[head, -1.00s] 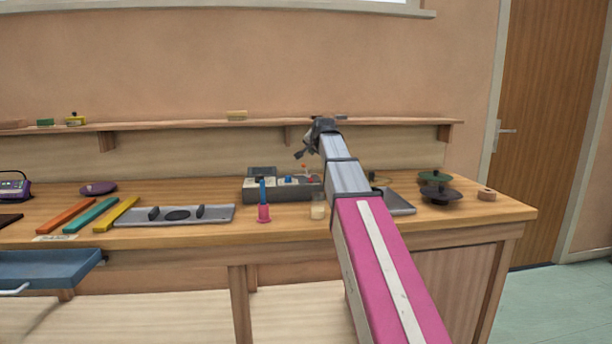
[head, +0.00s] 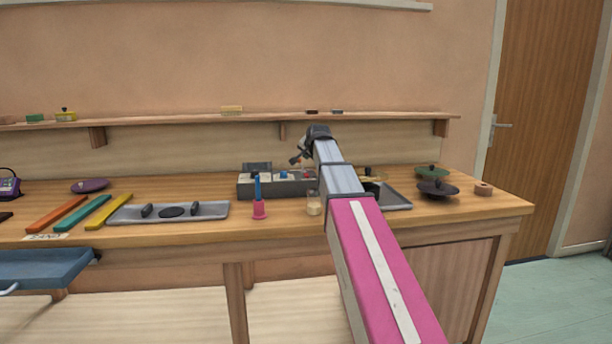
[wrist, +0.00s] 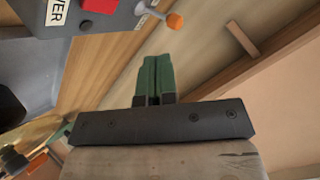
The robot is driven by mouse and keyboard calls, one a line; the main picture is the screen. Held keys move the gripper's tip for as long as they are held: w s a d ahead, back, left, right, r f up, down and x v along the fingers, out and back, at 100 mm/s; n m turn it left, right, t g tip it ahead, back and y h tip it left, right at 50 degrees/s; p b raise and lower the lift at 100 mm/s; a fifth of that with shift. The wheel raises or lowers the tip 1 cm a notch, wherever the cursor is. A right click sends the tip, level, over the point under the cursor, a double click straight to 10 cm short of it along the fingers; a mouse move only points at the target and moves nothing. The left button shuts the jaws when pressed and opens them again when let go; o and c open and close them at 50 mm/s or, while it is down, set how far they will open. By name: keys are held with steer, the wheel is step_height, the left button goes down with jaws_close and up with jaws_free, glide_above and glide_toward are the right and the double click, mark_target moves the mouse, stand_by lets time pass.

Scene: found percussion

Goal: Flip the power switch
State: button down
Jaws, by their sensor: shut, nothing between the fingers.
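A grey control box (head: 278,189) with a pale panel stands on the workbench, behind a blue-and-pink tool. In the wrist view the box (wrist: 112,22) is at the upper left, with part of a label reading "VER". A red part (wrist: 101,5) sits beside the label, and a metal lever with an orange tip (wrist: 174,20) sticks out from the box. My gripper (wrist: 157,58) is shut and empty, its green fingertips together below the lever and apart from it. In the head view my gripper (head: 297,159) is small and dark, above the box's right part.
A metal tray (head: 395,198) and dark lidded discs (head: 437,189) lie to the right. A narrow shelf (head: 200,121) runs along the wall behind. Coloured bars (head: 83,213) lie at the left.

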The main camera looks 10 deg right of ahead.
steer(key=shift+w+f, duration=0.2)
steer(key=shift+f, duration=0.9)
steer(key=shift+w+f, duration=0.15)
steer(key=shift+f, duration=0.95)
steer(key=shift+f, duration=0.2)
steer(key=shift+w+f, duration=0.1)
steer(key=shift+f, duration=0.1)
stand_by(0.3)
steer(key=shift+f, duration=0.3)
stand_by(0.6)
stand_by(0.4)
steer(key=shift+r, duration=0.7)
steer(key=shift+r, duration=0.1)
steer(key=shift+s+r, duration=0.25)
steer(key=shift+r, duration=0.9)
steer(key=shift+s+r, duration=0.2)
steer(key=shift+r, duration=1.05)
